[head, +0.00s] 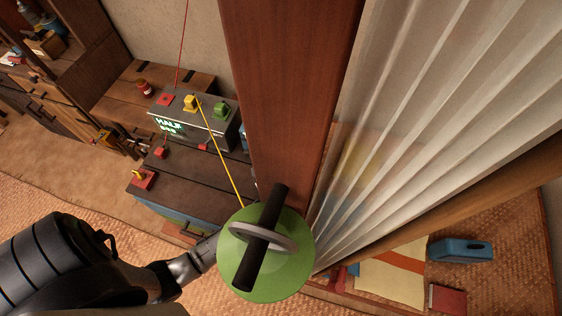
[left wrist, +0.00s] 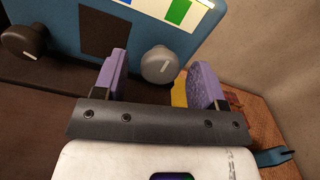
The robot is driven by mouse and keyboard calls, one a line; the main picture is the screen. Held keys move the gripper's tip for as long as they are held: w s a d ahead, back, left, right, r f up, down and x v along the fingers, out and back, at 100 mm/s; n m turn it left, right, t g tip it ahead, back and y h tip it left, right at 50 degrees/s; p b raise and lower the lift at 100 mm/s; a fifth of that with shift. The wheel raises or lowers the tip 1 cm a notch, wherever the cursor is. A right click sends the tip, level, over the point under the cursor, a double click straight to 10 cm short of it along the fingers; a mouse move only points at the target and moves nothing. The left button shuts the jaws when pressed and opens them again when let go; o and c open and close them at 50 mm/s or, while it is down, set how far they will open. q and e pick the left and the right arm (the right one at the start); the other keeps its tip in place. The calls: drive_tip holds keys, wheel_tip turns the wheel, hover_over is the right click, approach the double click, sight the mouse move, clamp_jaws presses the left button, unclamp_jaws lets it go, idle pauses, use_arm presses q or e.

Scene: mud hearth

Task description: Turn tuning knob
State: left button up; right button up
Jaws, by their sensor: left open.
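My left gripper (left wrist: 159,75) is open. The grey knob shows in the gap between its two purple fingers, slightly nearer the left finger; I cannot tell whether either touches it. In the head view my left arm comes in at the lower left, and its end is hidden behind a green disc. My right gripper is in neither view.
The green disc (head: 240,275), with a grey ring and black bar, blocks the lower middle. A wooden post (head: 290,80) and pleated curtain (head: 440,110) stand behind it. A grey box (head: 222,128) with coloured parts sits on wooden furniture. A blue case (head: 460,250) is at right.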

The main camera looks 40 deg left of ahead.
use_arm(q)
drive_tip(key=shift+w+a, duration=0.15)
drive_tip(key=shift+w, duration=0.1)
drive_tip(key=c, duration=0.9)
